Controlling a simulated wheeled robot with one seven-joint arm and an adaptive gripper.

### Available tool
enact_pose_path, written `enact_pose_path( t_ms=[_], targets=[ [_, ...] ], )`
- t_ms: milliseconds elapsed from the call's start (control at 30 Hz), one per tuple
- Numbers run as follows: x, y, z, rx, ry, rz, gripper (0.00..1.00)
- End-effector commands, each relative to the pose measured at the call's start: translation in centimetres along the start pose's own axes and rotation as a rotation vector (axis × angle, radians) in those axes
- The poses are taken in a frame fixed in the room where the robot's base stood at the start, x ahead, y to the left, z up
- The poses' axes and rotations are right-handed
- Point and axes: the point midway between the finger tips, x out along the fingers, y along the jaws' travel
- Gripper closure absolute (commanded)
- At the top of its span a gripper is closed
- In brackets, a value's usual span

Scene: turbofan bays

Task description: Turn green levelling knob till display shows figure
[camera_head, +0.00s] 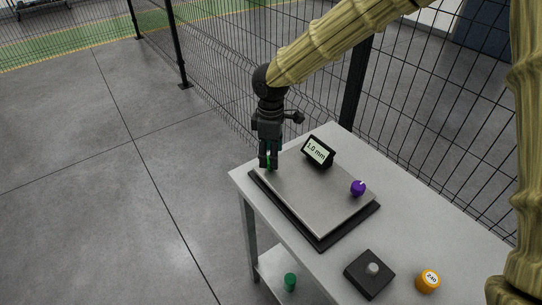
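The grey levelling plate (315,196) lies on a black base on the table. My gripper (269,161) points down at the plate's far left corner. Slivers of green, seemingly the green levelling knob (268,155), show between and beside its dark fingers. The fingers hide most of the knob, and I cannot tell whether they press on it. The display (318,150), on a black stand at the plate's back edge, reads 1.0 mm. A purple knob (358,188) sits at the plate's right corner.
On the light grey table (415,222), a black box with a grey knob (371,271) and an orange cylinder with a white label (428,281) stand in front. A green cylinder (290,282) is on the lower shelf. Black mesh fence (225,75) runs behind the table. Open floor lies left.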

Motion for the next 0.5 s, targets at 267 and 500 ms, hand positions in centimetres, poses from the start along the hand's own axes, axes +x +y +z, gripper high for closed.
enact_pose_path(
  t_ms=[267, 500],
  targets=[
    [4.0, 1.9, -0.5, 0.002, -0.003, -0.020, 0.43],
    [4.1, 1.0, -0.3, 0.000, -0.001, -0.009, 0.43]
  ],
)
